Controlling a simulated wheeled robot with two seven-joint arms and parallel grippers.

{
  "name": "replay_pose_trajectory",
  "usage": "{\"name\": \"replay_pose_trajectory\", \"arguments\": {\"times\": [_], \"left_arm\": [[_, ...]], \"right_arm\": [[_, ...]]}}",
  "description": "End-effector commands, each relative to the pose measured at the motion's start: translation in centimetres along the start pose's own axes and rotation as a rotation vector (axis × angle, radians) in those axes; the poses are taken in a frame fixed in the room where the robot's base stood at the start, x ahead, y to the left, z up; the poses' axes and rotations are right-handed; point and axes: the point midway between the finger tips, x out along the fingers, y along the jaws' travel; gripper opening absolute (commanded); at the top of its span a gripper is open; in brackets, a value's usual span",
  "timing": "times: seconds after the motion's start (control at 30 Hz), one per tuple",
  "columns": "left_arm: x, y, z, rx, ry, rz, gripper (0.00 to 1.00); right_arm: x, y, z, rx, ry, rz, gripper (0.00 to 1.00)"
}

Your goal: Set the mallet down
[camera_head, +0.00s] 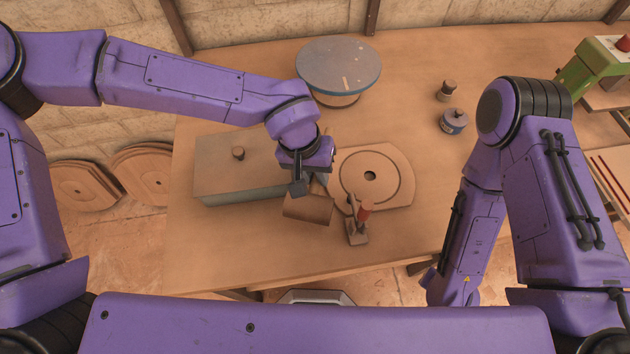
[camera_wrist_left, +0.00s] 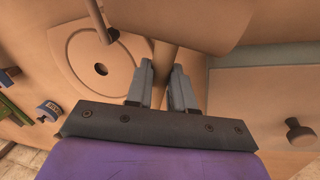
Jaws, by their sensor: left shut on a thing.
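My left gripper (camera_head: 308,186) is shut on the handle of the wooden mallet (camera_head: 307,209). In the left wrist view the handle runs between the two fingers of the gripper (camera_wrist_left: 163,84), and the mallet's broad head (camera_wrist_left: 200,22) lies beyond them. In the head view the mallet head is over the workbench (camera_head: 250,248), between the grey box and the round-grooved plate. I cannot tell whether it touches the bench top. My right gripper is not in view; only its arm shows.
A filter plate (camera_head: 390,180) with a central hole lies right of the mallet. A red-handled clamp (camera_head: 360,228) stands at its front edge. A grey lidded box (camera_head: 225,172) is on the left, a round turntable (camera_head: 338,68) behind. The bench's front left is clear.

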Motion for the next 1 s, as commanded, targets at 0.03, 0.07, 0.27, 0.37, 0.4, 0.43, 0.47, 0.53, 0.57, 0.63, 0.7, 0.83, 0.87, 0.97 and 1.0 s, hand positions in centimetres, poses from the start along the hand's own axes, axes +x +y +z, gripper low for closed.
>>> {"name": "replay_pose_trajectory", "arguments": {"times": [0.03,0.07,0.27,0.37,0.4,0.43,0.47,0.53,0.57,0.63,0.7,0.83,0.87,0.97,1.0], "left_arm": [[0.8,-0.1,0.1,0.001,-0.001,0.0,0.0],[1.4,-0.3,0.2,0.0,-0.003,-0.001,0.0],[4.2,-0.9,0.2,0.0,0.0,0.001,0.0],[4.3,-0.9,0.2,-0.001,0.001,0.001,0.0],[4.3,-0.9,0.2,-0.001,0.002,0.001,0.0],[4.3,-0.9,0.2,-0.001,0.001,0.001,0.0],[4.3,-0.9,0.2,-0.001,0.001,0.001,0.0],[4.3,-0.9,0.2,-0.001,0.001,0.001,0.0],[4.4,-0.9,0.2,-0.001,0.001,0.001,0.0],[4.5,-1.0,0.2,-0.001,0.001,0.0,0.32],[4.5,-1.0,0.2,-0.001,0.001,0.0,0.33],[4.5,-1.0,0.3,-0.001,0.0,0.0,0.33],[4.5,-1.0,0.3,-0.001,0.001,0.0,0.33],[4.3,-0.9,0.2,-0.001,0.002,0.0,0.33],[3.9,-0.9,0.2,-0.001,0.002,0.001,0.33]], "right_arm": [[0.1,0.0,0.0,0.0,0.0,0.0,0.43],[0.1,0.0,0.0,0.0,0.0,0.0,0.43],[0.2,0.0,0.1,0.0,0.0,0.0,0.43],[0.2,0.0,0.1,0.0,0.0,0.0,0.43],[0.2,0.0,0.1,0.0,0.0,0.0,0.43],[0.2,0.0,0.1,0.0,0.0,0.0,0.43],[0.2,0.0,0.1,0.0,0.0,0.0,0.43],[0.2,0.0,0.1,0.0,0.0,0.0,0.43],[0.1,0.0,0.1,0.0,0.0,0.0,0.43],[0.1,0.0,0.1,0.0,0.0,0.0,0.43],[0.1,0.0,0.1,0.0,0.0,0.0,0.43],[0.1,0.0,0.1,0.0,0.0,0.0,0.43],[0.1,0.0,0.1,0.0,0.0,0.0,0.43],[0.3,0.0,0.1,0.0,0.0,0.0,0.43],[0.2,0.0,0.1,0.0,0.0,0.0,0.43]]}}
